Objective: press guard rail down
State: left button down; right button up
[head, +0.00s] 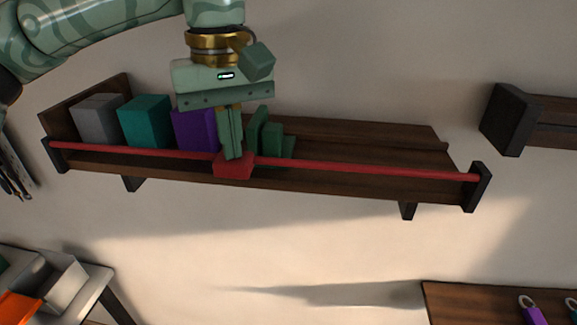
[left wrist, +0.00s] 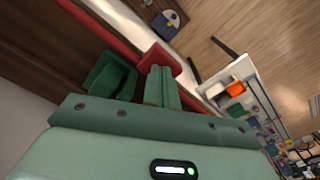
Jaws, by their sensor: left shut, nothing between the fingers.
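The guard rail (head: 370,171) is a thin red bar along the front of a dark wooden wall shelf (head: 340,185), running between dark end brackets. It has a red block-shaped tab (head: 233,166) near its middle. My left gripper (head: 232,156) points down with its fingers shut and empty, the tips at the top of the tab; they appear to touch it. In the left wrist view the shut fingers (left wrist: 160,88) reach to the red tab (left wrist: 160,58), and the rail (left wrist: 100,30) runs off to the upper left. My right gripper is not in view.
On the shelf stand a grey block (head: 97,116), a teal block (head: 145,120), a purple block (head: 194,128) and green pieces (head: 270,138) beside my fingers. The shelf's right part is empty. Another shelf (head: 510,118) is at the right; a table (head: 470,300) is below right.

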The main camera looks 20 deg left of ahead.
aim_at(234, 165)
pick_arm(q)
jog(key=shift+f+b, duration=1)
jog(key=shift+f, duration=1.25)
notch_tip(234, 165, up, 2)
jog(key=p, duration=0.3)
jog(key=shift+r, duration=3.55)
